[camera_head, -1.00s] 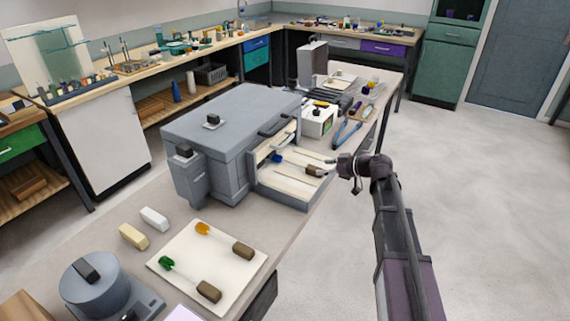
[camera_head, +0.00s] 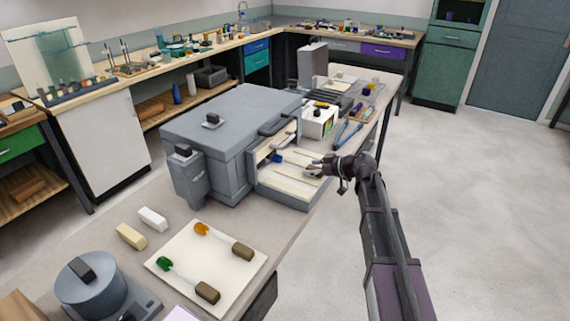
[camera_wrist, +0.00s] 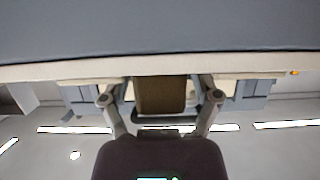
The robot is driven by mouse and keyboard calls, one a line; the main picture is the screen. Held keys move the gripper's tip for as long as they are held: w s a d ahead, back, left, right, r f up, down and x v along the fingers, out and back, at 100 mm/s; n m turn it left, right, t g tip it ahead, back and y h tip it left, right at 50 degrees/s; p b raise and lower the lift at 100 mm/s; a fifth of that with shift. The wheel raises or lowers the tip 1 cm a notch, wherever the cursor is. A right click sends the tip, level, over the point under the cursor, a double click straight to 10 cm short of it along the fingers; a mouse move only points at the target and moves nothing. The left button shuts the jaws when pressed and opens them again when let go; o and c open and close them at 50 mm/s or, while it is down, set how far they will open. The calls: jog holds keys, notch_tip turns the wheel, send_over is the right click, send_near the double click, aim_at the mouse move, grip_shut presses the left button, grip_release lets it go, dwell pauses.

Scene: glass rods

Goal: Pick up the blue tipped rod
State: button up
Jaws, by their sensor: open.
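The blue tipped rod (camera_head: 276,158) lies on the pale tray (camera_head: 289,184) at the open front of the grey box-shaped oven. Its blue tip points into the oven, and its brown handle end is largely hidden by my gripper in the head view. My gripper (camera_head: 315,168) is at the handle end, its fingers open. In the wrist view a brown handle block (camera_wrist: 160,94) sits between the two spread fingers, with gaps visible on both sides.
The grey oven (camera_head: 228,140) stands just left of my gripper. A cream board (camera_head: 205,265) nearby holds an orange tipped rod (camera_head: 222,240) and a green tipped rod (camera_head: 190,281). A white box (camera_head: 318,121) and blue tongs (camera_head: 347,133) lie behind. The floor at right is clear.

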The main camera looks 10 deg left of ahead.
dwell(0.5)
grip_shut()
jog(key=shift+r, duration=0.15)
